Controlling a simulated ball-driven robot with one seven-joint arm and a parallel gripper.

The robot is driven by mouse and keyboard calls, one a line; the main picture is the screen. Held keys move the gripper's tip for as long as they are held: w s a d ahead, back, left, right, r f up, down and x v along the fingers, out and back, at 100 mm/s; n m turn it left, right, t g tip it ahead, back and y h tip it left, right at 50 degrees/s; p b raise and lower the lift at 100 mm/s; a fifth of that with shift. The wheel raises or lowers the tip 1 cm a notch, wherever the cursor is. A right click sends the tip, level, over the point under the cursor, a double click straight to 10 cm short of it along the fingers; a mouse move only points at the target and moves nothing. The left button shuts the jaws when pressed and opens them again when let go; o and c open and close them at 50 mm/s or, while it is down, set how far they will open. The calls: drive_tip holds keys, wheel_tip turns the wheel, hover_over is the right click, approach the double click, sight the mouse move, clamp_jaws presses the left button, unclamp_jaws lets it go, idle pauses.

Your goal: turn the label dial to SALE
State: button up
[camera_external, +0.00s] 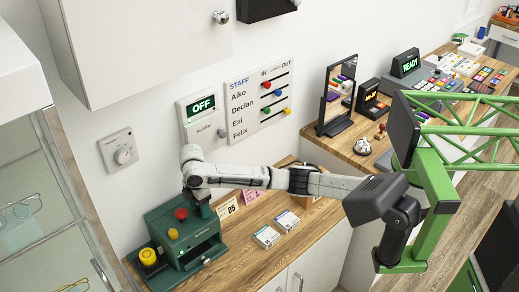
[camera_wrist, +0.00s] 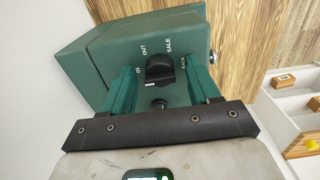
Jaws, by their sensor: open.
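The black label dial (camera_wrist: 160,68) shows in the wrist view on a face of the green machine (camera_wrist: 85,55). The words IN, OUT, SALE and BACK run in an arc around its far side. I cannot tell for sure which word it points to. My gripper (camera_wrist: 163,74) is open, with one green finger on each side of the dial; I cannot tell whether they touch it. In the external view the green machine (camera_external: 188,255) stands on the wooden counter, and my gripper (camera_external: 203,208) is over its top, hiding the dial.
The machine also carries a red knob (camera_external: 181,214), a yellow knob (camera_external: 173,234) and a yellow button (camera_external: 148,256). Small boxes (camera_external: 266,237) and a price card (camera_external: 227,208) lie to its right. A staff board (camera_external: 258,100) and an OFF alarm panel (camera_external: 202,118) hang on the wall behind.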

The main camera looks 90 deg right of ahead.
drive_tip(key=c, duration=1)
drive_tip(key=shift+c, duration=0.2)
